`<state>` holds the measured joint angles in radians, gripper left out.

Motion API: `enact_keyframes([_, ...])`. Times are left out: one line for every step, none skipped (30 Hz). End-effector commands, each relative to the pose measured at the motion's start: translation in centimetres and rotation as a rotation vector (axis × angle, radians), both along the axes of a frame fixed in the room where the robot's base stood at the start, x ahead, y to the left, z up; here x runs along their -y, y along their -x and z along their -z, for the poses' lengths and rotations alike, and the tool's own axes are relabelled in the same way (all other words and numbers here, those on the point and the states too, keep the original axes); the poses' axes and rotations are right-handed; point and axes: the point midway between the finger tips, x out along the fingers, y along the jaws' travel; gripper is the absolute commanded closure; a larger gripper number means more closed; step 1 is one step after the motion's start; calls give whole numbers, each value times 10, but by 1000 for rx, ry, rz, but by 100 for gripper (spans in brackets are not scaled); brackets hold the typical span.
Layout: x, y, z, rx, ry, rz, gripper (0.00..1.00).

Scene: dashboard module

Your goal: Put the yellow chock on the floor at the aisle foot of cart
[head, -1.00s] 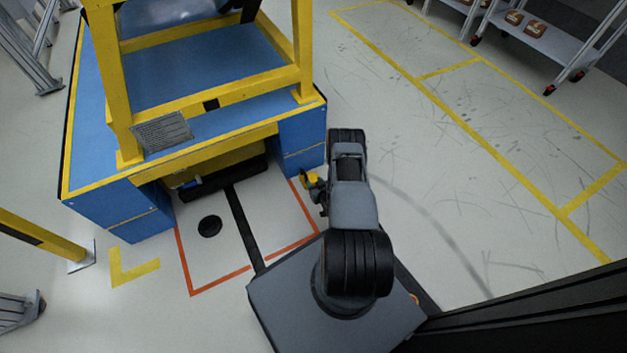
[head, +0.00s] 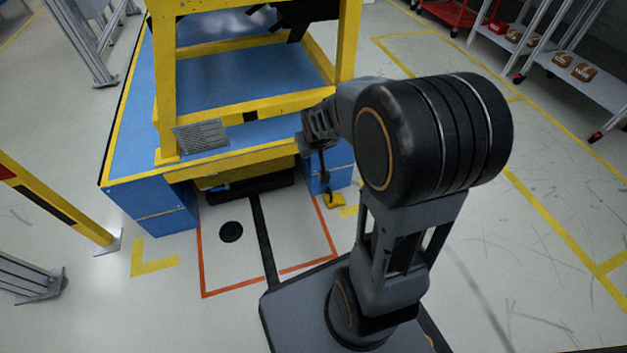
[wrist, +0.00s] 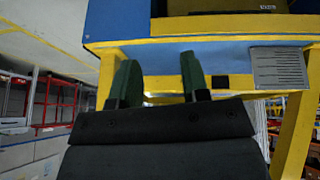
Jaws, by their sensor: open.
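The yellow chock (head: 335,200) is on the floor by the right front corner of the blue cart (head: 170,222), in the head view. A thin dark upright piece stands just above it; I cannot tell whether it belongs to the chock. My gripper (wrist: 158,60) is open in the wrist view, with nothing between its two green-tipped fingers. It points toward the cart's blue and yellow front. In the head view my arm reaches left to the cart's right front corner, above the chock, and the fingers are not clear there. The chock is not seen in the wrist view.
A yellow frame (head: 165,90) stands on the cart, with a grey plate (head: 200,136) at its front. An orange-red outline (head: 240,286) and a black disc (head: 231,231) are on the floor. Shelf carts (head: 575,75) stand at the back right. The right aisle floor is clear.

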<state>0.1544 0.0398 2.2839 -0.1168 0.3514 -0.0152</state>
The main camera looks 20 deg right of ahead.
Motion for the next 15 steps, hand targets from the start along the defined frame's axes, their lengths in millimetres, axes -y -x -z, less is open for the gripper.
enact_keyframes([-14, 21, -18, -21, -12, -7, 58])
enact_keyframes([-20, 33, -24, -42, -21, -9, 58])
enact_keyframes([-29, 49, -32, -67, -33, -12, 58])
enact_keyframes([-34, 61, -37, -84, -40, -14, 58])
enact_keyframes([-39, 72, -41, -102, -48, -18, 58])
enact_keyframes([-45, 85, -46, -123, -59, -21, 58])
enact_keyframes([-49, 95, -49, -137, -65, -24, 58])
enact_keyframes([-53, 103, -52, -151, -71, -28, 58])
enact_keyframes([-56, 114, -54, -167, -79, -31, 58])
enact_keyframes([-59, 120, -56, -177, -83, -33, 58])
enact_keyframes([-61, 126, -57, -187, -88, -36, 58])
enact_keyframes([-63, 133, -59, -198, -92, -39, 58])
enact_keyframes([-65, 137, -59, -204, -94, -41, 58])
enact_keyframes([-66, 140, -60, -210, -97, -42, 58])
enact_keyframes([-67, 143, -60, -216, -99, -44, 58])
